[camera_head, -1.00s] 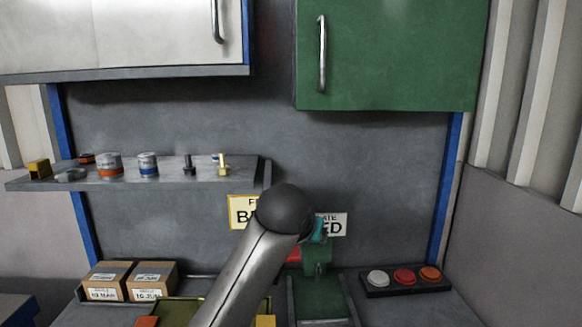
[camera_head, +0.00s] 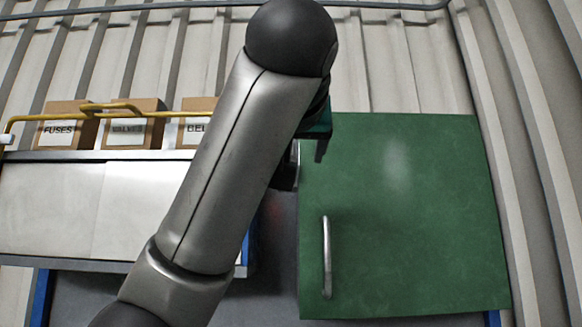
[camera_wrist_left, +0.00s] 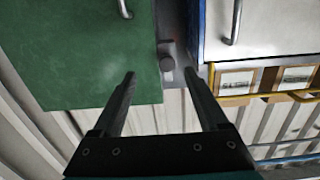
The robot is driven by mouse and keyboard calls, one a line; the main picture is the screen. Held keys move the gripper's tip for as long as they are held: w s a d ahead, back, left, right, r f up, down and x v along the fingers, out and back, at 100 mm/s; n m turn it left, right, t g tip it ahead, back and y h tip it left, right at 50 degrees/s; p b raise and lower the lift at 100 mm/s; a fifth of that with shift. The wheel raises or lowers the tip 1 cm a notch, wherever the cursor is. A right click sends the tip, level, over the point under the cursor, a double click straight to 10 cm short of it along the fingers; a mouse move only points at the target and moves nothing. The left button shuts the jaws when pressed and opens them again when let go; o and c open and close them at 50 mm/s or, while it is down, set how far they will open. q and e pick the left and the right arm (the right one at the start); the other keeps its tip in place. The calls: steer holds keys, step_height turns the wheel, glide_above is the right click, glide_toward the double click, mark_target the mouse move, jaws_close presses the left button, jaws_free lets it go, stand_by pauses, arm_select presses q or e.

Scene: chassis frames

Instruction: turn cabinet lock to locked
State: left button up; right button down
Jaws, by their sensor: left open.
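The lock is a small grey round knob (camera_wrist_left: 167,62) on a grey strip between the green cabinet and the white cabinet in the left wrist view. It appears ahead of and between my left gripper's fingers (camera_wrist_left: 162,78), apart from them. Those fingers are open, with nothing between them. In the head view the left gripper (camera_head: 303,162) shows partly behind my own arm, by the green cabinet's (camera_head: 400,220) left edge. The lock is hidden there, and which way it is turned cannot be told. My right gripper is not in view.
The green cabinet door has a vertical metal handle (camera_head: 326,255). A white cabinet (camera_head: 80,210) stands to its left, with labelled boxes (camera_head: 65,127) and a yellow rail (camera_head: 160,114) on top. A corrugated wall is behind.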

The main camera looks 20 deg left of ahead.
arm_select(q)
steer(key=w+a+r+p, duration=0.1)
steer(key=w+a+p, duration=0.1)
steer(key=w+p, duration=0.2)
steer(key=w+a+r+p, duration=0.1)
steer(key=w+p, duration=0.3)
steer(key=w, duration=0.4)
steer(key=shift+w+a+r+n+t+p, duration=0.3)
steer(key=shift+a+r+p, duration=0.1)
steer(key=shift+a, duration=0.3)
steer(key=shift+c, duration=0.4)
jaws_close()
